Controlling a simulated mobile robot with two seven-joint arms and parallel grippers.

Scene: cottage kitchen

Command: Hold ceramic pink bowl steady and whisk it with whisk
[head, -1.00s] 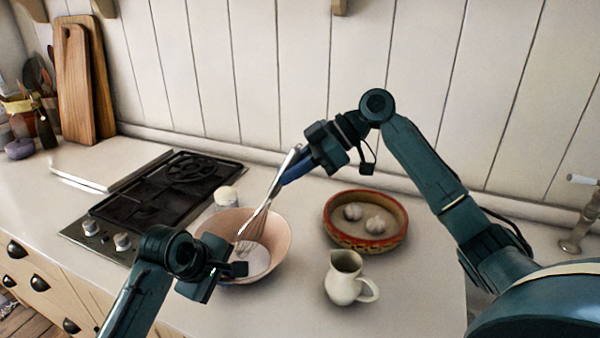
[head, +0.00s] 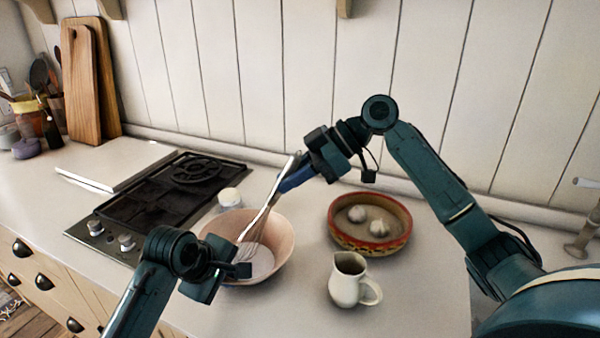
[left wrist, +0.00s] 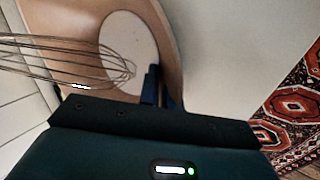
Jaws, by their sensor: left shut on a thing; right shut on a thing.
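The pink ceramic bowl (head: 277,232) stands on the counter with white contents at its bottom. My left gripper (head: 228,262) is shut on the near left part of its rim. In the left wrist view the bowl (left wrist: 165,40) fills the upper middle, and a blue finger of my left gripper (left wrist: 160,88) is at the bowl's wall. My right gripper (head: 290,178) is shut on the handle of the metal whisk (head: 261,215). The whisk is tilted, with its wires down inside the bowl. The wires of the whisk (left wrist: 70,60) also show in the left wrist view.
A red-rimmed dish (head: 345,235) with garlic bulbs stands right of the bowl. A cream jug (head: 347,283) stands in front of that dish. A small white-topped jar (head: 229,197) is behind the bowl. A gas hob (head: 135,215) lies to the left.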

